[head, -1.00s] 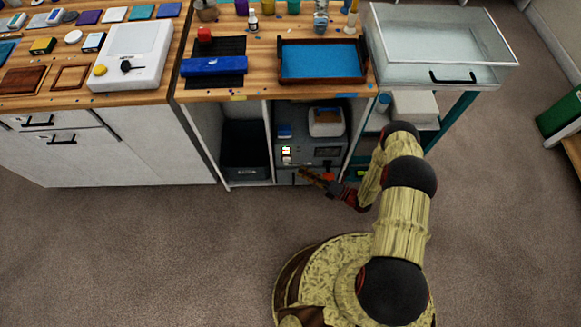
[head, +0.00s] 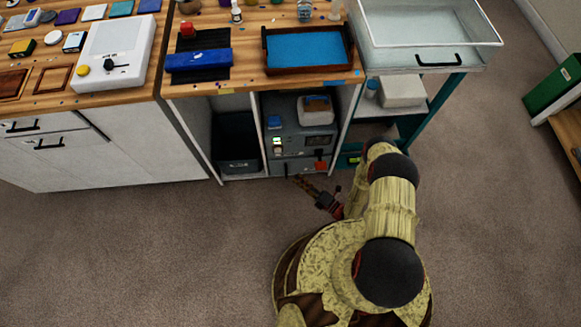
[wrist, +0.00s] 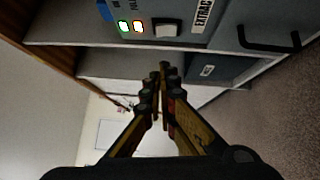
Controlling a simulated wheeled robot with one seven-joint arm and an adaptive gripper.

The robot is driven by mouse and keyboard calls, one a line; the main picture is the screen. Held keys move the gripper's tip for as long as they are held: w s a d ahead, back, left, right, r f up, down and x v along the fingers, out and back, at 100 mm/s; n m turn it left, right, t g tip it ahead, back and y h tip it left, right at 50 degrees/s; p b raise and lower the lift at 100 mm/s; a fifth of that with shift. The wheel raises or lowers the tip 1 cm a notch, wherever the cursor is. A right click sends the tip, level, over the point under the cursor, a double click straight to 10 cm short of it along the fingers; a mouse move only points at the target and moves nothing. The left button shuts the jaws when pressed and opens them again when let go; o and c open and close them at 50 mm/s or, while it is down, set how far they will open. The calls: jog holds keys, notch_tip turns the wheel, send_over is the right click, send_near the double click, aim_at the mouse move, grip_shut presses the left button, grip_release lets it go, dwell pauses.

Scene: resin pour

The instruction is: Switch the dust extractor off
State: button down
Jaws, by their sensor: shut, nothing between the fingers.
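The dust extractor (head: 305,138) is a grey machine in the open bay under the bench. I cannot tell the rocker's position. My gripper (head: 297,180) is in front of the extractor's lower part, below the panel in the head view. In the wrist view its fingertips (wrist: 161,68) are together and empty, apart from the switch.
A dark bin (head: 237,145) stands in the bay left of the extractor. A black handle (wrist: 268,42) juts out near the panel. The carpet in front is clear.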

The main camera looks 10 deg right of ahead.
aim_at(278, 151)
jog(key=w+d+b+x, duration=0.2)
jog(key=b+x, duration=0.1)
jog(key=x, duration=0.9)
jog(key=shift+b, duration=0.35)
jog(key=shift+a+r, duration=0.1)
jog(key=shift+r, duration=0.1)
